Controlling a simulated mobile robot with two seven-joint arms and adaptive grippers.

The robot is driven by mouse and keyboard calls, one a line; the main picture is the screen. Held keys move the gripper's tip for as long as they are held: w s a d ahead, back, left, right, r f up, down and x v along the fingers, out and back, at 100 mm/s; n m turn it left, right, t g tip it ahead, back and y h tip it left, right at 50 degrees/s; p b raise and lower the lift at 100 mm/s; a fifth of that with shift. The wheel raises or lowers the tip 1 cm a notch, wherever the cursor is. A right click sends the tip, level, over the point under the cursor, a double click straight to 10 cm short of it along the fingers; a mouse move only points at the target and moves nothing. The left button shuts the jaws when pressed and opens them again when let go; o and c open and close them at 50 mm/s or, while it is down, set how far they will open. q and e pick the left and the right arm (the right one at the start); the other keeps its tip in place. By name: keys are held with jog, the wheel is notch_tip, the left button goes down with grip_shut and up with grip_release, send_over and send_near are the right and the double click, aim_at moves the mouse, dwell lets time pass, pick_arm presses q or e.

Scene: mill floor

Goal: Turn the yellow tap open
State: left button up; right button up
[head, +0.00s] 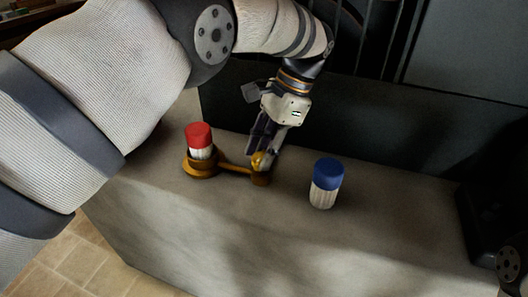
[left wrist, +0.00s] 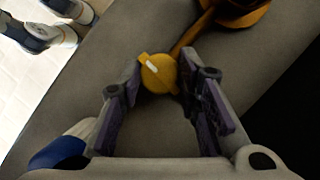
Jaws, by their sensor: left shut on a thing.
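The yellow tap (head: 258,160) sits at the right end of a brass-coloured bar on the grey block top. In the left wrist view its round yellow knob (left wrist: 158,76) carries a pale pointer mark, set diagonally. My left gripper (head: 263,153) comes down on the tap from above and is shut on it. The left wrist view shows its two dark fingers (left wrist: 162,92) on either side of the knob. The fingers partly hide the tap in the head view. My right gripper is not in view.
A blue-capped jar (head: 326,184) stands close by on the right. The grey block top (head: 215,230) is clear in front. A dark wall (head: 400,130) rises behind.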

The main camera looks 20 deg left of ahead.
pick_arm(q)
jog(key=shift+f+n, duration=0.15)
jog(key=shift+n, duration=0.25)
jog(key=o, duration=1.1)
notch_tip(320, 180, up, 10)
jog(key=shift+r, duration=0.1)
